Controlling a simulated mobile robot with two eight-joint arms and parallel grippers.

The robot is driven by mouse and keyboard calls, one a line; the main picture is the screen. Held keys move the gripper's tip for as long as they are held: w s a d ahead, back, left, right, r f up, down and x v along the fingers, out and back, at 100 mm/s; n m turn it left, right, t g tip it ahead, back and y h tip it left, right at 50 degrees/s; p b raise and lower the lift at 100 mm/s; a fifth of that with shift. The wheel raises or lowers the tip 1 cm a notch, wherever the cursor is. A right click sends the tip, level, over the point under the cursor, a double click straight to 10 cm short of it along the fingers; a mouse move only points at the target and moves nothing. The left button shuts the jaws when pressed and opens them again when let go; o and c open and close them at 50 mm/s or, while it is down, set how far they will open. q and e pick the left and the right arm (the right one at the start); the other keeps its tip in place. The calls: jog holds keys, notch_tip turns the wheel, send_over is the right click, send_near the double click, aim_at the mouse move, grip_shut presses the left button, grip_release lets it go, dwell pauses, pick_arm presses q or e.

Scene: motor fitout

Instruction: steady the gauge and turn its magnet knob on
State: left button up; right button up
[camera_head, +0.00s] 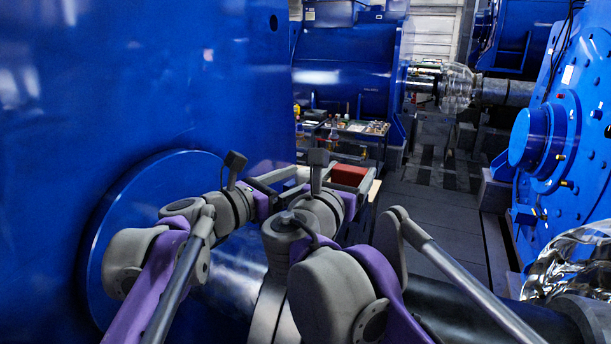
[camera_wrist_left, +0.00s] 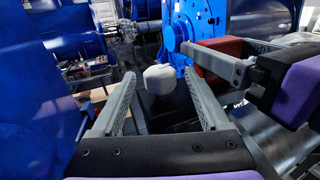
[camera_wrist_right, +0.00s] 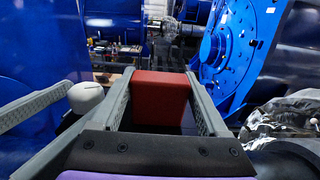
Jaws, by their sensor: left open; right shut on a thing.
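The gauge shows as a red block (camera_wrist_right: 160,97) in the right wrist view, between the fingers of my right gripper (camera_wrist_right: 159,78), which is shut on it. The block also shows in the head view (camera_head: 349,174) and the left wrist view (camera_wrist_left: 222,48). A pale rounded knob (camera_wrist_left: 160,79) is on the block's left side; it also shows in the right wrist view (camera_wrist_right: 86,97). My left gripper (camera_wrist_left: 159,74) is open, with the knob seen between its fingertips; I cannot tell whether they touch it. The knob cannot be made out in the head view (camera_head: 280,181). No dial is visible.
A large blue housing (camera_head: 140,80) stands close on the left. A blue flanged machine (camera_head: 570,140) is on the right, with shiny wrapped metal (camera_head: 575,265) below it. A cluttered bench (camera_head: 360,127) stands farther back. Dark floor (camera_head: 440,205) lies open in between.

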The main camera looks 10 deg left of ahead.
pick_arm(q)
jog(key=shift+x, duration=1)
grip_shut()
jog(key=shift+a, duration=0.1)
jog(key=shift+w+m+g+h, duration=0.1)
jog(key=shift+m+g+h, duration=0.9)
jog(key=shift+g+h, duration=0.1)
jog(key=shift+m+g+h, duration=1.3)
jog(key=shift+m+g, duration=0.2)
jog(key=shift+g, duration=0.5)
